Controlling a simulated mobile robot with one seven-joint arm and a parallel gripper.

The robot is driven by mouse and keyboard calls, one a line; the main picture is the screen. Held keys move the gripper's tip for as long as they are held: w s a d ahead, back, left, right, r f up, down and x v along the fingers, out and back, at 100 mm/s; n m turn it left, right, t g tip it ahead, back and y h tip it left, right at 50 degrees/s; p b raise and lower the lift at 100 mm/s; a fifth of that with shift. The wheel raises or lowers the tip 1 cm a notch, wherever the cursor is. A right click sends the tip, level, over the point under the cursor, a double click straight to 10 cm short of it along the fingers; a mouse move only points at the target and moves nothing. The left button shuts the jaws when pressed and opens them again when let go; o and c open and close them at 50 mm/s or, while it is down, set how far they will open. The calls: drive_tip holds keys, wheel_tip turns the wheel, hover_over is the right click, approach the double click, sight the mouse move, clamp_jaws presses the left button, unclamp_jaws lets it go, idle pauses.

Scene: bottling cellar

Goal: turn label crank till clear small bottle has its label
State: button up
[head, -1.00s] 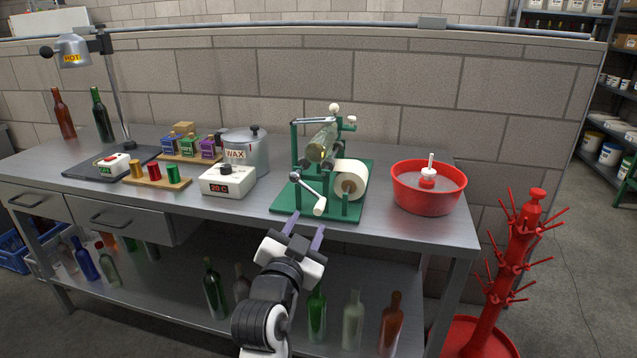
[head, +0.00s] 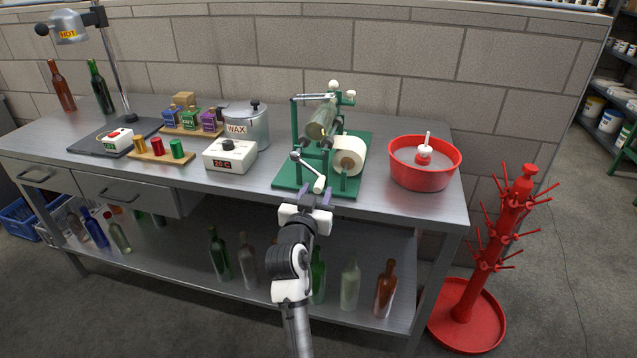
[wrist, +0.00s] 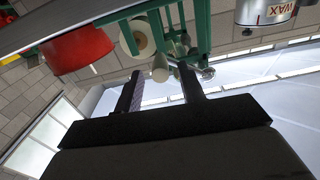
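The green label machine (head: 283,178) stands on the steel bench. A clear, slightly olive small bottle (head: 320,123) lies on its side on top; I cannot make out a label on it. The white label roll (head: 349,154) is at the machine's right and also shows in the wrist view (wrist: 143,38). The crank's white handle (head: 319,184) hangs low on the front, toward the right, and shows in the wrist view (wrist: 160,71). My gripper (head: 316,194) is open just in front of the handle. In the wrist view the handle appears between the spread fingertips (wrist: 160,82), apparently untouched.
A red bowl (head: 424,178) stands right of the machine. A heater box (head: 231,155) and wax pot (head: 246,124) stand left. A red bottle tree (head: 493,235) is on the floor at right. Several bottles stand on the lower shelf (head: 255,297).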

drive_tip(key=shift+x, duration=1.4)
drive_tip(key=shift+s, duration=0.1)
drive_tip(key=shift+c, duration=0.3)
clamp_jaws()
